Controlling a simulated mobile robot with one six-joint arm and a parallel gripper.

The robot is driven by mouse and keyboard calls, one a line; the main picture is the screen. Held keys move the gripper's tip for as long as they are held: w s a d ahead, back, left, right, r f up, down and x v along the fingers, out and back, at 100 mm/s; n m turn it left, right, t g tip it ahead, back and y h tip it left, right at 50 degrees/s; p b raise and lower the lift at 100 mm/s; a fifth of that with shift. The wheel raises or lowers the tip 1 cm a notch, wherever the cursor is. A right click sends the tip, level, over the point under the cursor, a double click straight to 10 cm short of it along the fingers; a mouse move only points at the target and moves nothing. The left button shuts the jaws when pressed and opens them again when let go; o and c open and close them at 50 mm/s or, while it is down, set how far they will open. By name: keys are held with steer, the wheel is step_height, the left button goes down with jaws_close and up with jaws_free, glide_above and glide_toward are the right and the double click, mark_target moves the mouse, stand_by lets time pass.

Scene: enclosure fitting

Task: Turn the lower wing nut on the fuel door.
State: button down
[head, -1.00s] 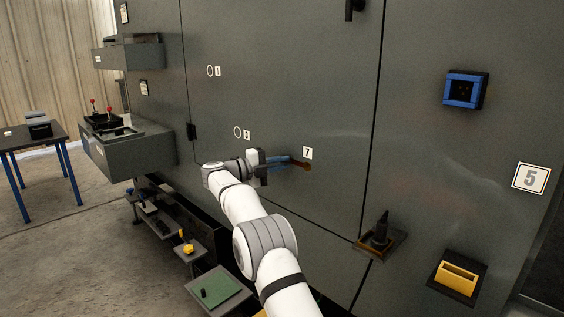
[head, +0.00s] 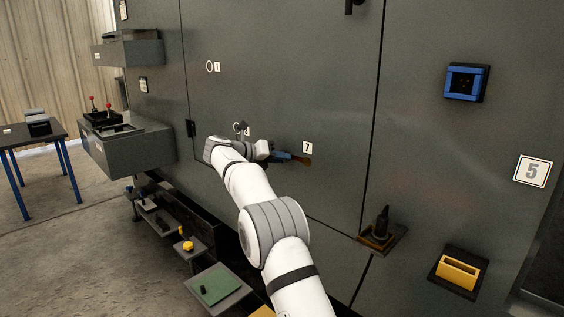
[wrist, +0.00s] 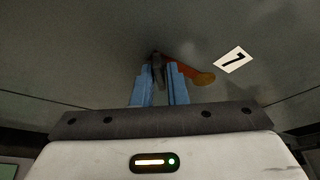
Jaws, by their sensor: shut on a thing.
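A rusty orange-brown wing (head: 304,160) stands out from the dark grey door beside the label 7; it also shows in the wrist view (wrist: 201,77). My gripper (head: 291,157) is at the door with its blue fingers reaching this fitting. In the wrist view my gripper (wrist: 158,72) is shut on a dark upright part between the fingertips, from which the orange wing runs off to the right. I take this fitting for the wing nut. The fingers hide part of it, and its far side cannot be seen.
A bracket with a dark peg (head: 381,226) juts out at the lower right of the door. A yellow handle (head: 457,273) and a blue-framed socket (head: 466,82) are on the right panel. Drawers (head: 130,150) and low shelves (head: 215,287) stick out on the left.

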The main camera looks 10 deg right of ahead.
steer(key=shift+m+t+y+b, duration=0.65)
steer(key=shift+m+b, duration=0.35)
steer(key=shift+m, duration=0.2)
steer(key=shift+m+t+y+b, duration=0.6)
steer(key=shift+m+b, duration=0.35)
steer(key=shift+m, duration=0.25)
steer(key=c, duration=1.4)
jaws_free()
steer(key=shift+c, duration=0.2)
steer(key=p+v, duration=0.2)
steer(key=v, duration=0.6)
steer(key=shift+d+f, duration=0.1)
